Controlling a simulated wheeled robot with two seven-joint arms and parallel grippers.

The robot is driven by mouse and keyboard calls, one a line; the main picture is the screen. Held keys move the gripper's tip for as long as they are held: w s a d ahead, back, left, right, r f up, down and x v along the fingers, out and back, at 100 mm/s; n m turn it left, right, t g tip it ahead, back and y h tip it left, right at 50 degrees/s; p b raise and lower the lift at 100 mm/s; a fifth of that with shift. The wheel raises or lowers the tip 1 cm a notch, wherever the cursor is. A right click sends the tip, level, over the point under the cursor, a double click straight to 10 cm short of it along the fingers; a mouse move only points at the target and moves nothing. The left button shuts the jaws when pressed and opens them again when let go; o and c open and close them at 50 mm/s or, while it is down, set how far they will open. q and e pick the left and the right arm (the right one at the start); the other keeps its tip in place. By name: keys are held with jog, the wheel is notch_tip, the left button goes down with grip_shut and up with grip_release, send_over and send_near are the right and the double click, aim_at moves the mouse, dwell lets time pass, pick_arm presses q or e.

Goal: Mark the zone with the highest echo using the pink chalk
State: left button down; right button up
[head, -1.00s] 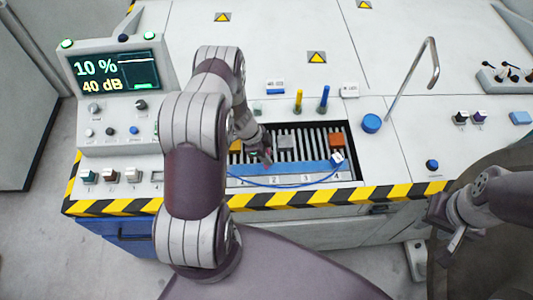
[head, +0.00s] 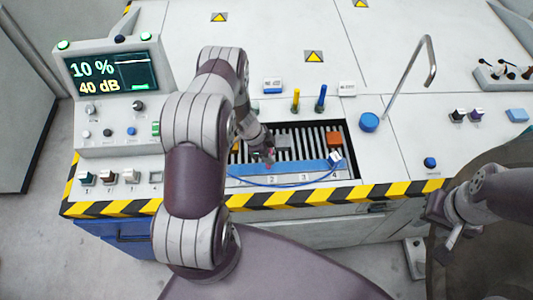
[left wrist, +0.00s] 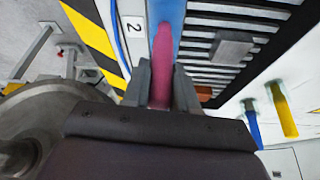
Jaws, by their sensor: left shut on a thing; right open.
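My left gripper (left wrist: 160,88) is shut on the pink chalk (left wrist: 161,60), which points away from the jaws over the blue bar (left wrist: 172,12), near the label 2 (left wrist: 135,28). I cannot tell whether the tip touches the bar. In the head view the left gripper (head: 266,154) is above the slotted bed, and the blue bar (head: 308,167) lies along its front edge. Labels 2 (head: 271,180), 3 (head: 304,177) and 4 (head: 334,174) show; label 1 is hidden behind my arm. My right gripper (head: 440,212) is open and empty at the right. The screen (head: 112,72) reads 10 % and 40 dB.
A small blue-and-white block (head: 336,159) with a blue cable sits at the bar's right end. Grey (head: 283,142) and orange (head: 333,138) blocks lie on the slats. Yellow (head: 296,99) and blue (head: 321,97) sticks stand behind. A bent metal rod (head: 412,80) rises at right.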

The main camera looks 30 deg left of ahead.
pick_arm(q)
jog(key=shift+w+d, duration=0.3)
jog(key=shift+d, duration=0.2)
jog(key=shift+w+d, duration=0.3)
jog(key=shift+d, duration=0.2)
jog(key=shift+w+d, duration=0.25)
jog(key=shift+d, duration=0.25)
jog(key=shift+s+a+p, duration=0.35)
jog(key=shift+a, duration=0.3)
jog(key=shift+s+a+p, duration=0.35)
jog(key=shift+a, duration=0.3)
jog(key=shift+s+a+f, duration=0.1)
jog(key=shift+s+a, duration=0.5)
jog(key=shift+a, duration=0.25)
notch_tip(320, 180, up, 7)
jog(key=p, duration=0.6)
jog(key=shift+p, duration=0.35)
